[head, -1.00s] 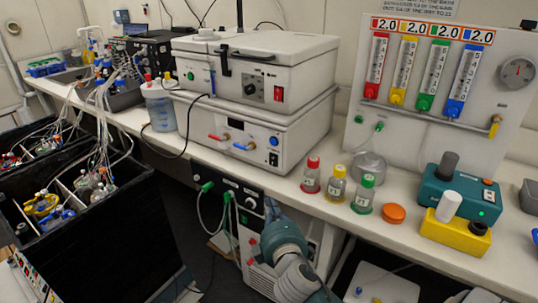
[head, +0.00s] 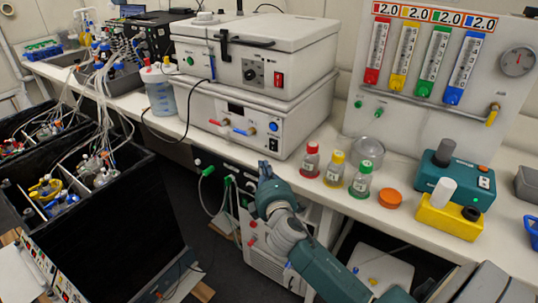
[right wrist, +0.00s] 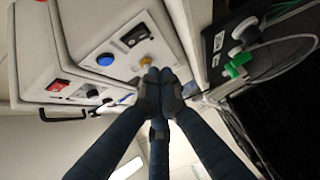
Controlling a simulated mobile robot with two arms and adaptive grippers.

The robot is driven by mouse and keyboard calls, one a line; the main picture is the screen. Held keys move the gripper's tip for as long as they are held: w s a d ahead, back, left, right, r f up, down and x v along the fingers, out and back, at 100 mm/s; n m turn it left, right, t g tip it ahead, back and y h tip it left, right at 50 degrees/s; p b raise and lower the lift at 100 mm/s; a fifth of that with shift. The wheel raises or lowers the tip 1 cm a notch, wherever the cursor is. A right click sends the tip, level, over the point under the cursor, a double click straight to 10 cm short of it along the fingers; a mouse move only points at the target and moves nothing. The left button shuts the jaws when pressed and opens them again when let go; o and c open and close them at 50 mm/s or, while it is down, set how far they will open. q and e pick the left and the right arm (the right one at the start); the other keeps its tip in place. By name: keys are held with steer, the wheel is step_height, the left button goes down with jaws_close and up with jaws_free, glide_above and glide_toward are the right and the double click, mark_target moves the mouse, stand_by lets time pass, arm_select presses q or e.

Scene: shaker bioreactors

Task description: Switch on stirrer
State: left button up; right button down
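No label marks a stirrer. Two stacked white boxes stand on the bench in the head view. The lower box (head: 222,110) has a display, red and blue taps, a blue button (head: 273,127) and a black switch (head: 273,143). The upper box (head: 205,55) has a black knob and a red switch (head: 279,79). My right gripper (head: 265,172) points up just below the lower box's front edge. In the right wrist view its dark fingers (right wrist: 158,80) are together and empty, overlapping the panel near the blue button (right wrist: 105,60); contact is unclear. My left gripper is out of view.
A black panel with green plugs (head: 209,171) is under the bench. Open dark boxes (head: 130,215) stand at left.

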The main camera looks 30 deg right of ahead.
mark_target(273, 145)
steer(key=w+d, duration=0.2)
steer(key=w, duration=0.1)
steer(key=w+d+p, duration=0.1)
steer(key=shift+w+d+f, duration=0.25)
steer(key=shift+d+f, duration=0.05)
steer(key=shift+d, duration=0.1)
steer(key=shift+w+d+f, duration=0.1)
steer(key=shift+w+d, duration=0.05)
steer(key=shift+d, duration=0.5)
steer(key=b, duration=0.2)
steer(key=f+b, duration=0.1)
steer(key=b, duration=0.2)
steer(key=shift+w+d+f+n+t, duration=0.2)
steer(key=shift+d+f+n+t, duration=0.05)
steer(key=shift+d+n+t, duration=0.15)
steer(key=shift+r+p, duration=0.5)
steer(key=shift+p, duration=0.2)
steer(key=shift+a, duration=0.1)
